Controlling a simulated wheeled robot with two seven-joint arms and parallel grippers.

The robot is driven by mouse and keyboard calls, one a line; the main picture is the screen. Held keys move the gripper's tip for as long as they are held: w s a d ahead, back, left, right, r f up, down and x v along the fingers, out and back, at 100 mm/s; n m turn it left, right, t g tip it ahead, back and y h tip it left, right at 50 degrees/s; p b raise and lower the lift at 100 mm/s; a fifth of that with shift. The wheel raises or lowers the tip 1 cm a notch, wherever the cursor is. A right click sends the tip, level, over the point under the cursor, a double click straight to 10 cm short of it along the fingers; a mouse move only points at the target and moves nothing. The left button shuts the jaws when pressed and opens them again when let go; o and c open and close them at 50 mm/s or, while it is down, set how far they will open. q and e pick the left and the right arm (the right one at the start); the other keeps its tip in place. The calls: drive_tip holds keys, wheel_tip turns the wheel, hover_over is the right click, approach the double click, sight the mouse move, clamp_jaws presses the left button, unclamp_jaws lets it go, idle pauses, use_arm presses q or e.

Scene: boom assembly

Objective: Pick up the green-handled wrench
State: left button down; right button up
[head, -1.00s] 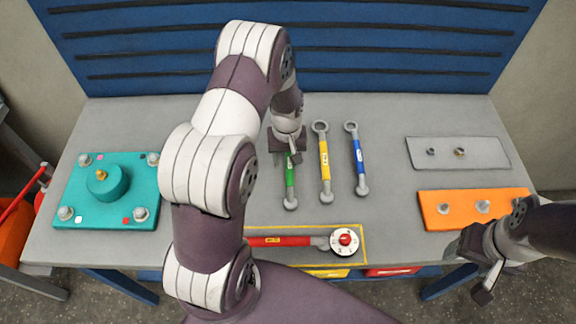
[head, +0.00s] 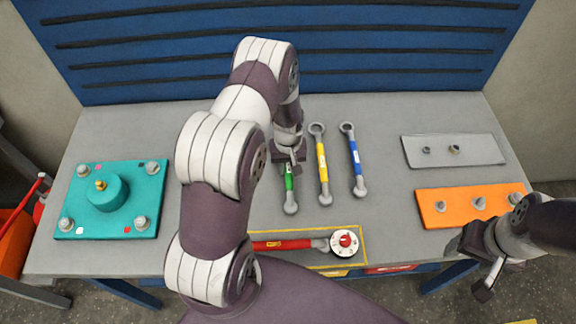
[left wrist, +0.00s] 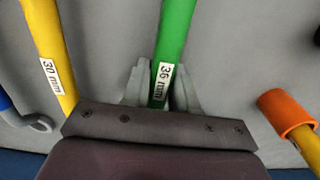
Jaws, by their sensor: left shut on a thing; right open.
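The green-handled wrench (head: 289,181) lies on the grey bench, left of the yellow and blue ones. Its upper part is hidden under my left gripper (head: 289,160) in the head view. In the left wrist view its green handle (left wrist: 176,35) bears a "36 mm" label and sits between the fingers of my left gripper (left wrist: 160,88), which is shut on it. I cannot tell whether it is clear of the bench. My right gripper (head: 476,266) is open and empty near the bench's front right edge.
A yellow-handled wrench (head: 322,165) and a blue-handled wrench (head: 355,165) lie close to the right. A red-handled tool (head: 285,244) lies in front. A teal block (head: 75,222) stands left; an orange plate (head: 460,207) and grey plate (head: 485,150) lie right.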

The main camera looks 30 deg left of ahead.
use_arm(q)
drive_tip(key=shift+w+a+r, duration=0.15)
drive_tip(key=shift+r, duration=0.4)
wheel_tip(320, 180, up, 3)
drive_tip(key=shift+w+f+b, duration=0.1)
drive_tip(key=shift+w+b, duration=0.05)
drive_tip(key=shift+b, duration=0.65)
drive_tip(key=w+r+b, duration=0.3)
drive_tip(key=w+r, duration=0.4)
drive_tip(key=w, duration=0.4)
drive_tip(key=c, duration=1.5)
unclamp_jaws()
drive_tip(key=shift+w, duration=0.1)
clamp_jaws()
